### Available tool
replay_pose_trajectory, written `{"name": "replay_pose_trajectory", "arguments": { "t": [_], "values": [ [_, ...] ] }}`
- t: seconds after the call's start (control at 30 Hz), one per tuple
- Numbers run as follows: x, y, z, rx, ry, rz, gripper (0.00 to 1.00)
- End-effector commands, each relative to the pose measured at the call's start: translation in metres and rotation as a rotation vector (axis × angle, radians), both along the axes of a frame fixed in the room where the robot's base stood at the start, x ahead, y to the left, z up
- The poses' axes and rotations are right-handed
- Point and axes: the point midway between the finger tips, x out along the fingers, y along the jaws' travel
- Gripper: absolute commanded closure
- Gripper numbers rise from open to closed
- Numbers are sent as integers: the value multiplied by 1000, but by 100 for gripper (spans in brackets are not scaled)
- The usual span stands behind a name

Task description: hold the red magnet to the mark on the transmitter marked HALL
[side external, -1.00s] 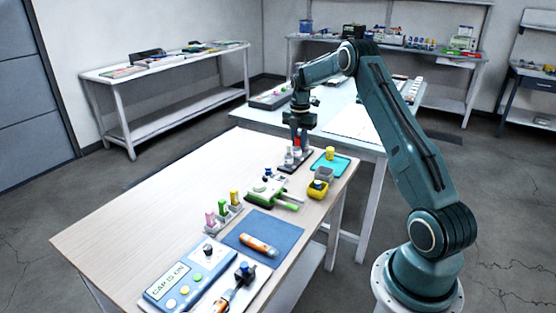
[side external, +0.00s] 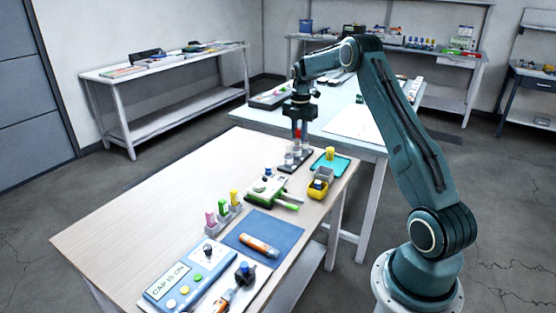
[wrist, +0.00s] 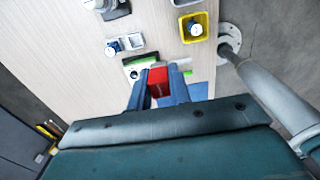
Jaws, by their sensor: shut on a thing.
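My gripper (side external: 299,134) is shut on the red magnet (side external: 298,133), above the dark rack at the far end of the wooden table. In the wrist view, the red magnet (wrist: 158,82) sits between the two blue-grey fingers of my gripper (wrist: 159,88). The rack (side external: 293,166) holds pale grey pieces (side external: 290,157) below the magnet. A pale green-and-white device (side external: 264,191) and small parts with blue tops stand nearer the camera. No HALL lettering is legible, so I cannot tell which thing is the marked transmitter.
A teal tray (side external: 343,166) with a yellow piece and a yellow bin (side external: 318,189) stand at the table's right edge. Pink, green and yellow pieces stand in a grey holder (side external: 228,217). A blue mat (side external: 258,238) and a CAP IS ON panel (side external: 186,276) lie in front. The left side is clear.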

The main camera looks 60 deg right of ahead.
Motion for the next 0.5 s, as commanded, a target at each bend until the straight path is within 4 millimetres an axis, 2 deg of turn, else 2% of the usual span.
{"name": "replay_pose_trajectory", "arguments": {
  "t": [0.27, 0.5],
  "values": [
    [7, 9, -12, 1, 2, 3, 95],
    [27, 39, -50, 2, 4, 3, 95]
  ]
}}
